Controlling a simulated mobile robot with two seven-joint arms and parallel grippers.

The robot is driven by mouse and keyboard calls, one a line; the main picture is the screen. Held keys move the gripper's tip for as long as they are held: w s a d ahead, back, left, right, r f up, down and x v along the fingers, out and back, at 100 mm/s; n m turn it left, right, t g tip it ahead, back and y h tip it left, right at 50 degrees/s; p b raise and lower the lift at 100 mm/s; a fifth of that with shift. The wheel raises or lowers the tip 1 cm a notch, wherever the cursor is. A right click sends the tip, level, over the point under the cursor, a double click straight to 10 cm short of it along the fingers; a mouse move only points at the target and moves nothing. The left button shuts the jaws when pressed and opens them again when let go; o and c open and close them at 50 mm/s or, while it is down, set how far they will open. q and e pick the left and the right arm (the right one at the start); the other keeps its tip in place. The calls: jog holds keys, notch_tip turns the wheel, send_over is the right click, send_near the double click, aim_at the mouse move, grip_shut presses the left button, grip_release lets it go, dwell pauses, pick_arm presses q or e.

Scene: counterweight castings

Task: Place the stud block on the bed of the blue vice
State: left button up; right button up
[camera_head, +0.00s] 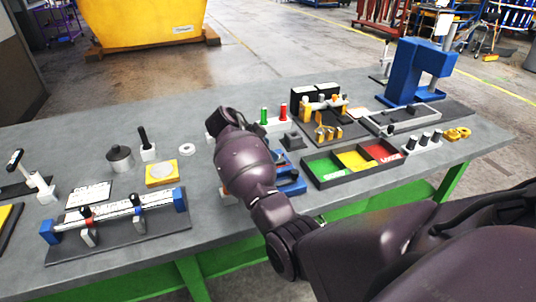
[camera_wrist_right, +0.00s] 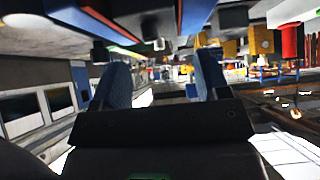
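The blue vice (camera_head: 291,184) stands near the bench's front edge, partly hidden behind my right wrist. A small dark grey block with a raised top (camera_head: 291,141) stands just behind it and looks like the stud block, though I cannot be sure. My right arm reaches over the bench and its wrist hides most of the right gripper (camera_head: 212,130) in the head view. In the right wrist view the blue fingers of the right gripper (camera_wrist_right: 161,72) stand wide apart with nothing held between them. My left gripper is not in view.
A tray with green, yellow and red compartments (camera_head: 350,179) lies right of the vice. A white block with green and red pegs (camera_head: 277,124) stands behind. A blue press (camera_head: 415,72) stands at the back right. A slotted rail fixture (camera_head: 115,209) lies left.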

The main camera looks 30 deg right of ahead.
jog(key=v, duration=1.1)
jog(key=shift+a+f, duration=0.15)
